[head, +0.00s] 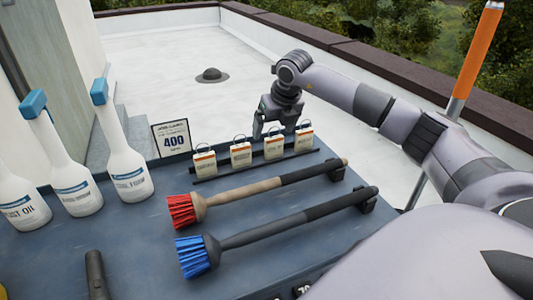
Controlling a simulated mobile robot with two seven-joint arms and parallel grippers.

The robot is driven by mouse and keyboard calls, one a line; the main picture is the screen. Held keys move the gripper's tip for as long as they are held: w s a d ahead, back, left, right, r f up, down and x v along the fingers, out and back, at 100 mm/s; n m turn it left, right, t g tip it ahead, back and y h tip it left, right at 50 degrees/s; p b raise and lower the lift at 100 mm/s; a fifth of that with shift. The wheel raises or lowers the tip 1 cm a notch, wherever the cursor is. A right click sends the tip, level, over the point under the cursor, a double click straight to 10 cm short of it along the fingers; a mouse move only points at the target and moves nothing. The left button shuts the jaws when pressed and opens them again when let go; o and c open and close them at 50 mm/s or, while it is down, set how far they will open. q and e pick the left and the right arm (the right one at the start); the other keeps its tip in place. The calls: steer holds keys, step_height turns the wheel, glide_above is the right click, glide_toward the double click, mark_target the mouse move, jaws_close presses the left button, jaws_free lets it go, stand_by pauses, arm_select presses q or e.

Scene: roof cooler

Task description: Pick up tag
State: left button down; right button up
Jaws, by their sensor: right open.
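Several small white tags with orange bands and wire loops stand in a row along a dark rail at the back of the blue-grey table (330,230). From left to right there is a first tag (205,164), a second tag (241,156), a third tag (274,147) and a fourth tag (304,139). My right gripper (275,134) points down just behind and above the two right-hand tags. It is open, and I see nothing held in it. Whether a finger touches a tag I cannot tell. My left gripper is out of view.
A red brush (260,189) and a blue brush (285,228) lie in front of the tags. An orange-and-grey pole (475,60) rises at the right.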

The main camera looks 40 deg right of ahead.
mark_target(275, 137)
steer(key=shift+w+d+f, duration=0.25)
steer(key=shift+d, duration=0.35)
steer(key=shift+d+f+h, duration=0.15)
steer(key=shift+f+h, duration=0.05)
steer(key=shift+h, duration=0.1)
steer(key=shift+d+x, duration=0.1)
steer(key=shift+x, duration=1.45)
steer(key=shift+d+x, duration=0.15)
steer(key=shift+x, duration=1.4)
steer(key=shift+r, duration=0.1)
steer(key=c, duration=1.1)
